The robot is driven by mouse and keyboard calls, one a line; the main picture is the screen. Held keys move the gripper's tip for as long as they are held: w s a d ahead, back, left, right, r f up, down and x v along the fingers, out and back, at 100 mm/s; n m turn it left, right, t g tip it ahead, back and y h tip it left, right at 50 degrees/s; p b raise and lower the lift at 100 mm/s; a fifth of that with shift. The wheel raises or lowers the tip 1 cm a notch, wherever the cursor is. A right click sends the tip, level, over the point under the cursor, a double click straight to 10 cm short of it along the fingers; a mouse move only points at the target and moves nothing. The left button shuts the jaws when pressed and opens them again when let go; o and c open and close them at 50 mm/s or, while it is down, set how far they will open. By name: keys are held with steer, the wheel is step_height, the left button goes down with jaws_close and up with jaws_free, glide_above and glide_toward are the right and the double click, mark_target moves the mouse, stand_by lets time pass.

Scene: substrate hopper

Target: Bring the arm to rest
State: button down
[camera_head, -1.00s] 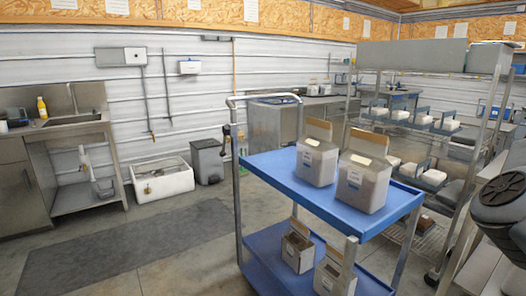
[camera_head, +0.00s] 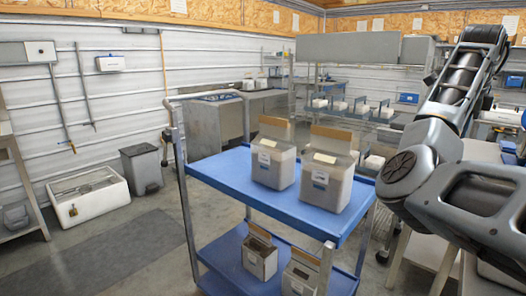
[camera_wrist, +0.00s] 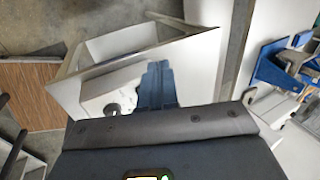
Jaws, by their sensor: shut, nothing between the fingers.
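My arm (camera_head: 450,130) fills the right side of the head view, bent, with one link rising to the upper right and a thick link leaving at the right edge. My gripper (camera_wrist: 158,64) does not show clearly in the head view. In the wrist view its blue-grey fingers are together and empty, in front of the dark gripper body. They appear over an open white, sharp-edged container with a pale, dark-knobbed thing in it; I cannot tell whether they touch it.
A blue two-tier cart (camera_head: 325,221) stands left of my arm, bearing tubs (camera_head: 273,165) on both shelves. A shelf rack with white trays stands behind. A white bin (camera_head: 90,198) and grey trash can (camera_head: 141,168) are by the wall. Floor left of the cart is open.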

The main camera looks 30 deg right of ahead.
steer(key=s+a+f+n+h, duration=0.1)
steer(key=a+f+n+h, duration=0.2)
steer(key=f, duration=0.7)
steer(key=s+f+n+h, duration=0.1)
steer(key=f+n+h, duration=0.3)
steer(key=f, duration=0.5)
steer(key=s+a+f+n+t+y, duration=0.1)
steer(key=s+a+f+n+t, duration=0.25)
steer(key=a+f+n, duration=0.4)
steer(key=s+a+f+n+t, duration=0.2)
steer(key=a+f+n+t, duration=0.3)
steer(key=a, duration=0.4)
steer(key=s+a+f+n+t+y, duration=0.1)
steer(key=s+a+n+t+y, duration=0.2)
steer(key=s+a, duration=0.55)
steer(key=s+a+f+n+y, duration=0.25)
steer(key=s+a+n, duration=0.3)
steer(key=a, duration=0.65)
steer(key=s+a+r+n+t+y, duration=0.1)
steer(key=s+a+r+n+y, duration=0.2)
steer(key=s+a+r, duration=0.7)
steer(key=s+y, duration=0.1)
steer(key=s, duration=0.2)
steer(key=shift+a+r+t+y, duration=0.25)
steer(key=shift+a+t+y, duration=0.1)
